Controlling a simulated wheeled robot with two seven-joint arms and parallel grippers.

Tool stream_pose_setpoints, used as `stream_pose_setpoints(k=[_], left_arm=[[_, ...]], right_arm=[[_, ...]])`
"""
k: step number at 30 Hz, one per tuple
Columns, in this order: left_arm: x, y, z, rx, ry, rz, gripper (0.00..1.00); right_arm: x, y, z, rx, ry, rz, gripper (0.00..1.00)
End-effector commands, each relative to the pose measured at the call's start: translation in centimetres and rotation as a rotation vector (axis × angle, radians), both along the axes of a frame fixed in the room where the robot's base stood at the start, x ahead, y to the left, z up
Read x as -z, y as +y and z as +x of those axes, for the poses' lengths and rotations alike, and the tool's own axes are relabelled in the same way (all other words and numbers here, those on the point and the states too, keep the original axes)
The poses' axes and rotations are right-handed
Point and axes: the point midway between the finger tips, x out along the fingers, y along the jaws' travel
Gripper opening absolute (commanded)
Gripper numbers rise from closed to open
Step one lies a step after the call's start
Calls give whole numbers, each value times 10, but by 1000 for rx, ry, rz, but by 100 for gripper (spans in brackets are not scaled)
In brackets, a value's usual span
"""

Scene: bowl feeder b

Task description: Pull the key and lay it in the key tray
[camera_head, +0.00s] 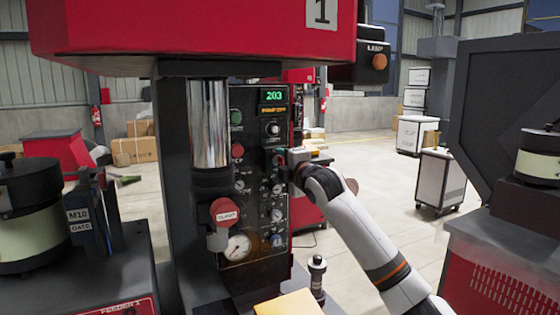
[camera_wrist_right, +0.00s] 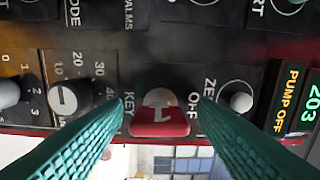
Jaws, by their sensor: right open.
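The red key (camera_wrist_right: 160,128) sits in the panel at the label KEY, seen in the right wrist view. Its wide red head sticks out from a pale round seat. My right gripper (camera_wrist_right: 163,103) is open, with one green finger on each side of the key and a visible gap to both. In the head view the right gripper (camera_head: 280,158) is at the right edge of the dark control panel (camera_head: 250,165), and hides most of the key there. I cannot make out a key tray for certain. My left gripper is not in view.
Knobs (camera_wrist_right: 68,98) flank the key on the panel. A thick column with a red clamp knob (camera_head: 225,211) stands left of the panel. A dark post (camera_head: 317,275) and a yellow flat surface (camera_head: 290,304) lie below. Open floor shows to the right.

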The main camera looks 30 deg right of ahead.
Motion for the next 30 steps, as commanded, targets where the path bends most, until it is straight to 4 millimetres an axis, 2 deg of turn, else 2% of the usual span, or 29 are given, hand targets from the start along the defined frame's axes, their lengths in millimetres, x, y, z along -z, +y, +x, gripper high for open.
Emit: stream_pose_setpoints(k=[5,6,15,30], left_arm=[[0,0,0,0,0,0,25],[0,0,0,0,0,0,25],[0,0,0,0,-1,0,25],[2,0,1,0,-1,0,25]], right_arm=[[0,0,0,0,0,0,53],[0,0,0,0,0,0,49],[0,0,0,0,0,0,0],[1,1,-14,0,0,-1,0]])
